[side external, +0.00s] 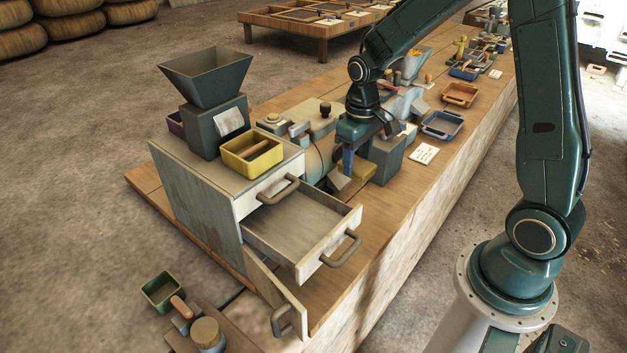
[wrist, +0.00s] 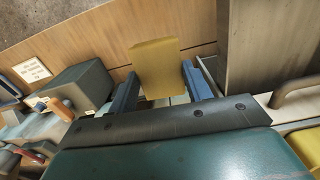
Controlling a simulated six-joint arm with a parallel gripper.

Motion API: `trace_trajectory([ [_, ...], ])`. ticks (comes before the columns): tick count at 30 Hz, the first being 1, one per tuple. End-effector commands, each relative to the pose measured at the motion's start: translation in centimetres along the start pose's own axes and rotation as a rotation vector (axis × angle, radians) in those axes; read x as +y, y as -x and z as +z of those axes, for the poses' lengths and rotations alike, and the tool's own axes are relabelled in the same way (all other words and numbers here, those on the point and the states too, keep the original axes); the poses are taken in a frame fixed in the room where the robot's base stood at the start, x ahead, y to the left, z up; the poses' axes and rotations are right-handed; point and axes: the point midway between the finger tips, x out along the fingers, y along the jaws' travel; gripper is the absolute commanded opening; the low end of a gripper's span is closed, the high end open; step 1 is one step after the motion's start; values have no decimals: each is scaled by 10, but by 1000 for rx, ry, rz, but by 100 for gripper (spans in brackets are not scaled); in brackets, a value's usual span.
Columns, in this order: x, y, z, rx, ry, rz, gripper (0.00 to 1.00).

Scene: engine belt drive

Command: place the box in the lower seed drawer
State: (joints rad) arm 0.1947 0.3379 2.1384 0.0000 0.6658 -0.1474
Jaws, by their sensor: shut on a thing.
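My gripper (side external: 351,168) is shut on a yellow box (side external: 357,172), over the bench to the right of the seed cabinet (side external: 196,208). In the wrist view the box (wrist: 156,66) sits between the two blue fingers (wrist: 160,90). An open drawer (side external: 296,222) sticks out of the cabinet below a top drawer front (side external: 268,193) that is nearly shut. The open drawer's visible floor is bare. The box is apart from this drawer, behind and to the right of it. Below it, another front panel with a handle (side external: 276,303) stands out; its inside is hidden.
A grey hopper (side external: 206,75) and a yellow tray (side external: 252,152) stand on the cabinet. Grey machines (side external: 388,160) crowd the bench near my gripper. A blue tray (side external: 442,125) and an orange tray (side external: 460,95) lie farther back. A green tray (side external: 162,291) is at the front left.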

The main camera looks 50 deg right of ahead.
Motion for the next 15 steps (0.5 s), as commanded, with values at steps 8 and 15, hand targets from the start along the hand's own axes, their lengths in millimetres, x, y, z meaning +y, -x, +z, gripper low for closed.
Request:
trace_trajectory([
  [8, -1, -1, -1, 0, 51, 0, 26],
  [15, -12, -1, -1, 1, 52, 0, 26],
])
